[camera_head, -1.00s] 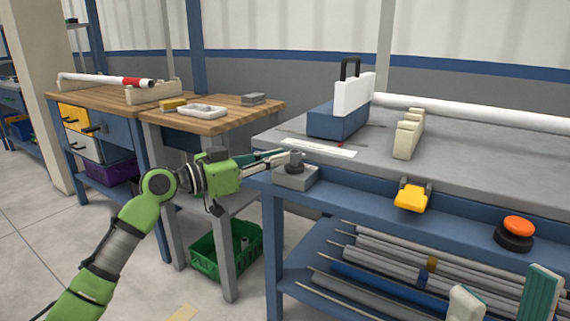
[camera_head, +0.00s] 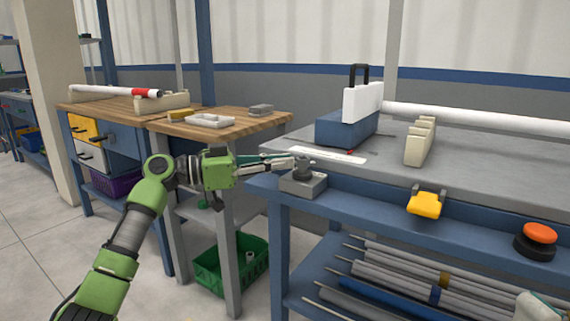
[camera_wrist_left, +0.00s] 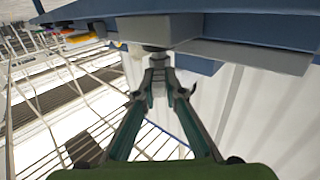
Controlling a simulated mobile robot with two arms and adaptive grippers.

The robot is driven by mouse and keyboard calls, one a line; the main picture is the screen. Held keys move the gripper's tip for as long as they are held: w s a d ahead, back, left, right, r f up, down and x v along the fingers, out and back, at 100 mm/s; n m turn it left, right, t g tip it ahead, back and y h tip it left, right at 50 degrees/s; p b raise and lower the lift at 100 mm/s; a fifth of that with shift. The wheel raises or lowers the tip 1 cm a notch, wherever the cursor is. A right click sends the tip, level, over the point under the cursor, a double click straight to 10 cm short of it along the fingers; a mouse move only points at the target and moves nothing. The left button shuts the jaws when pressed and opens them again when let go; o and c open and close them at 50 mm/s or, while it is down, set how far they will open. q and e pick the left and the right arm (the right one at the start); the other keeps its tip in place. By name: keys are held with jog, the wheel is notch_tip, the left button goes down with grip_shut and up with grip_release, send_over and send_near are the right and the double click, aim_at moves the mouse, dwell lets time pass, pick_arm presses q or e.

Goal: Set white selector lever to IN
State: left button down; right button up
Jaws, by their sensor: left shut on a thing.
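A grey selector box (camera_head: 303,184) with a dark grey round knob (camera_head: 303,167) on top sits at the near left corner of the right bench. My left gripper (camera_head: 296,164) reaches in from the left and is shut on this knob. In the left wrist view, the green fingers (camera_wrist_left: 159,72) close together on the knob, just beside the grey box (camera_wrist_left: 157,30). The fingers partly hide the knob. I cannot make out a white lever or an IN mark. A pale tip of my right gripper (camera_head: 538,306) shows at the bottom right; its jaws are mostly out of frame.
A yellow lever (camera_head: 425,204) and an orange button (camera_head: 539,233) are on the bench front. A blue and white machine (camera_head: 347,122) with a long white pipe (camera_head: 480,118) stands behind. Pipes (camera_head: 410,279) lie on the shelf below. A green crate (camera_head: 232,266) is on the floor.

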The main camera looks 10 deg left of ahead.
pick_arm(q)
jog(key=c, duration=2.1)
grip_release()
jog(key=shift+a, duration=0.1)
jog(key=v, duration=1.2)
